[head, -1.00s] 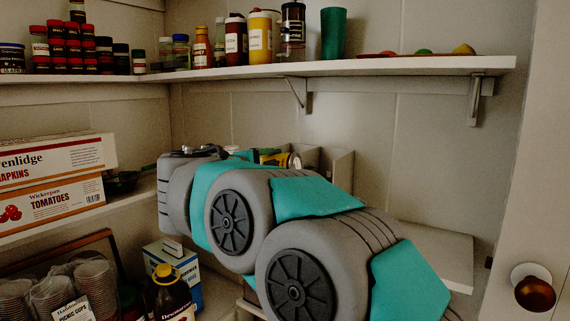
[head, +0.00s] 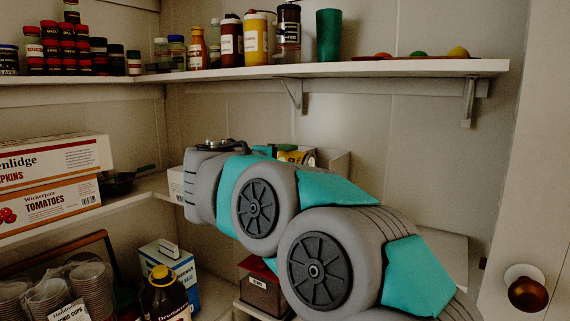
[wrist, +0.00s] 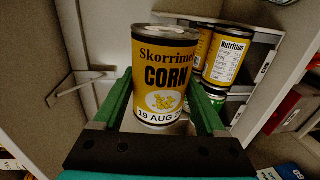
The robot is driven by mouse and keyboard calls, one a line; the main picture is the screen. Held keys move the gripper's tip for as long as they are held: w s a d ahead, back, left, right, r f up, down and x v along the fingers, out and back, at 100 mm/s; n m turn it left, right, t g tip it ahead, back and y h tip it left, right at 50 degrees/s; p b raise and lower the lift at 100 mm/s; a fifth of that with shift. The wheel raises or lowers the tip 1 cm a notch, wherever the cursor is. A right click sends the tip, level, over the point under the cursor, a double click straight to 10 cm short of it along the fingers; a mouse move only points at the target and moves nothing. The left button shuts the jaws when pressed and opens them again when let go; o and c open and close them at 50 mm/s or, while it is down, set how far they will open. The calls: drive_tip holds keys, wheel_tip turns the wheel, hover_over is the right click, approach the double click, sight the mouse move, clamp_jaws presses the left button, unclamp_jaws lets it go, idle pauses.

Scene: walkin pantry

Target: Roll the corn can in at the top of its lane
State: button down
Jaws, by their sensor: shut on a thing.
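The corn can (wrist: 162,75) has a yellow and black label reading "CORN" and shows upright in the wrist view. My gripper (wrist: 160,92) is shut on it, with one green finger on each side. In the head view my arm hides the gripper and most of the rack. A yellow-labelled can (head: 297,156) shows just past the arm; I cannot tell there whether it is the held one.
An upper shelf (head: 400,68) with jars, bottles and a teal cup (head: 328,36) runs above the arm. Boxes (head: 50,180) stand on the left shelf. A dark bottle (head: 165,295) and a red-lidded container (head: 262,288) are below the arm.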

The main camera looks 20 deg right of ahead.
drive_tip(key=p+x, duration=0.1)
drive_tip(key=x, duration=0.3)
drive_tip(key=r+p+x, duration=0.1)
drive_tip(key=x, duration=0.2)
drive_tip(key=p+x, duration=0.1)
drive_tip(key=x, duration=0.3)
drive_tip(key=shift+w+d+r, duration=0.15)
drive_tip(key=shift+w+d, duration=0.1)
drive_tip(key=shift+d, duration=0.1)
drive_tip(key=shift+f+b, duration=0.65)
idle(0.5)
idle(0.3)
unclamp_jaws()
